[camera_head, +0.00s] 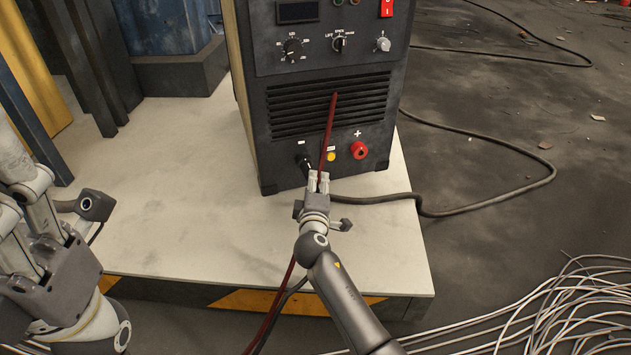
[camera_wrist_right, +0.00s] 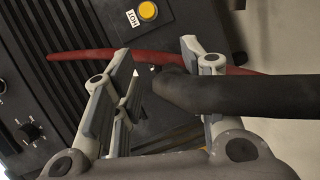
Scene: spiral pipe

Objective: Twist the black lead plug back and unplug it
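The black lead plug (camera_wrist_right: 180,85) shows in the right wrist view as a thick dark cylinder with its cable coming in from the right. In the head view a dark plug or socket (camera_head: 304,161) shows at the lower left of the machine front, partly hidden by my gripper. My right gripper (camera_head: 319,176) is at the machine's lower front. In the wrist view its fingers (camera_wrist_right: 160,75) are apart, and the plug's end reaches between them, crossing the right finger. Contact cannot be told. My left gripper (camera_head: 22,175) is at the left edge, far from the machine; its fingertips are unclear.
A dark red cable (camera_head: 329,130) passes close by the right gripper and also behind its fingers in the wrist view (camera_wrist_right: 90,54). The machine (camera_head: 285,95) carries a yellow button (camera_head: 331,156) and red socket (camera_head: 359,150). The pale platform (camera_head: 180,215) is mostly clear; loose wires (camera_head: 570,305) lie lower right.

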